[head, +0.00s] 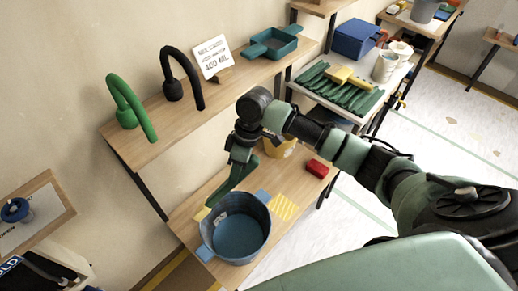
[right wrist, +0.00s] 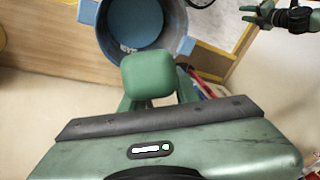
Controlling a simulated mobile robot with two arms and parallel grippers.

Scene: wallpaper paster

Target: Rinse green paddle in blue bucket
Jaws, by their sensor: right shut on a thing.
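The blue bucket (head: 228,249) stands on the low wooden bench, with pale blue handles at its rim. It also shows in the right wrist view (right wrist: 103,38), at the top. My right gripper (head: 241,160) is shut on the green paddle (head: 234,180), which slants down and left toward the bucket's back rim. In the right wrist view the paddle's rounded green end (right wrist: 147,75) overlaps the bucket's edge. I cannot tell whether its tip is over the opening. My left gripper (right wrist: 262,12) shows only in the right wrist view, at the top right, with its fingers apart and empty.
A yellow bucket (head: 279,147), a red block-like item (head: 317,168) and a yellow striped patch (head: 285,207) are on the bench. A wall shelf (head: 218,97) above holds green and black hooks, a sign and a teal tray (head: 272,43). More green paddles (head: 345,94) lie on the side table.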

